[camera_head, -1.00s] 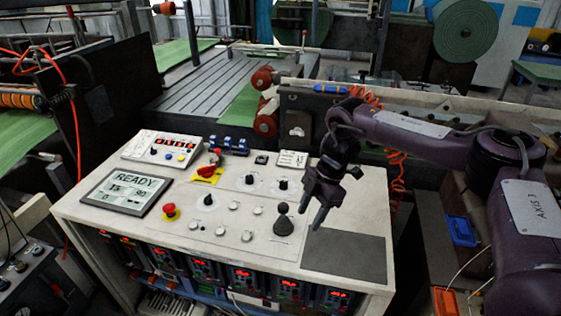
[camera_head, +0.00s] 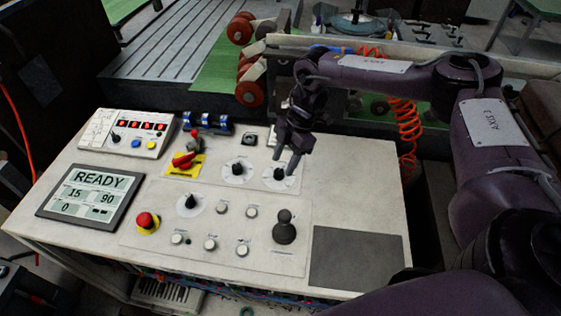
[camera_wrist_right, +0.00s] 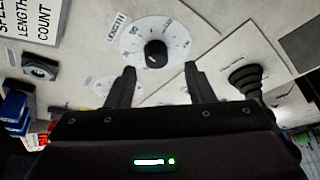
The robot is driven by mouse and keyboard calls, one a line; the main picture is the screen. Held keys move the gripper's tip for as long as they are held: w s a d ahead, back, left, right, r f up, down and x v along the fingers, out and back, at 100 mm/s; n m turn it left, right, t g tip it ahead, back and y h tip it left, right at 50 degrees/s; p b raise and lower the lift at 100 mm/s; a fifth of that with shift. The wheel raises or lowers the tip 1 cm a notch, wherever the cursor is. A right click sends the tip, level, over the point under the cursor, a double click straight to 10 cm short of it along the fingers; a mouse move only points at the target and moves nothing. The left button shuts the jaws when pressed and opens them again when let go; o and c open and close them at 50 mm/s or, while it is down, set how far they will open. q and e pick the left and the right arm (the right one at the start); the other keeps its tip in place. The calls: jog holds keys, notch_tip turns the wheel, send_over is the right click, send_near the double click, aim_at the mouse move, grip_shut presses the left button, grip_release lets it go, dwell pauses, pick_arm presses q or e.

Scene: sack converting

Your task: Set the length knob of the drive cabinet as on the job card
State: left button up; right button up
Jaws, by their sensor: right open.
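The length knob (camera_head: 279,174) is a black knob on a white dial at the right end of the upper knob row. In the right wrist view the knob (camera_wrist_right: 156,54) sits under the word LENGTH, with its scale too small to read surely. My right gripper (camera_head: 284,163) is open, its fingertips close to the knob. In the wrist view the two fingers (camera_wrist_right: 159,70) stand apart on either side below the knob, not closed on it. A card (camera_wrist_right: 30,20) reading SPEED, LENGTH, COUNT is cut off, its values out of view. My left gripper is not in view.
The cabinet's screen (camera_head: 91,195) reads READY, 15, 90 and 0. A joystick (camera_head: 284,229) stands below the knob. The grey pad (camera_head: 357,259) is clear.

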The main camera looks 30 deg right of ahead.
aim_at(278, 171)
jog(key=x, duration=0.3)
jog(key=shift+w+f+p, duration=0.15)
jog(key=shift+w+p, duration=0.15)
jog(key=c, duration=1)
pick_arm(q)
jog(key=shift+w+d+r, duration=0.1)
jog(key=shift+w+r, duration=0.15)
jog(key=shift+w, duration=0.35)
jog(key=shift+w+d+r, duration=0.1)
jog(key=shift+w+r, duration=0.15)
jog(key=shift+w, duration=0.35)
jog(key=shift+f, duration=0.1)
